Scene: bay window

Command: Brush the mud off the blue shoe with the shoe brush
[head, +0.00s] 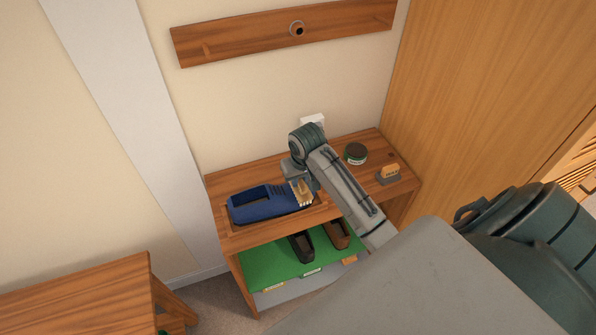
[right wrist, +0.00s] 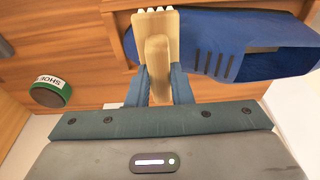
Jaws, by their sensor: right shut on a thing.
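The blue shoe (head: 262,204) lies on the wooden top of a low shelf unit, its toe to the right in the head view. In the right wrist view the shoe (right wrist: 255,45) is at the upper right. My right gripper (right wrist: 160,85) is shut on the handle of the shoe brush (right wrist: 157,45), a pale wooden piece. In the head view the brush (head: 302,192) is at the shoe's toe end. I cannot tell whether it touches the shoe. No mud shows clearly; the brush and gripper hide part of the toe. My left gripper is not in view.
A green-banded tin (head: 356,153) and a small orange-and-grey block (head: 388,174) stand on the shelf top (head: 240,238) to the right. Dark and brown shoes (head: 302,246) lie on the green lower shelf. A wooden bench (head: 75,295) is at lower left, a wooden panel at right.

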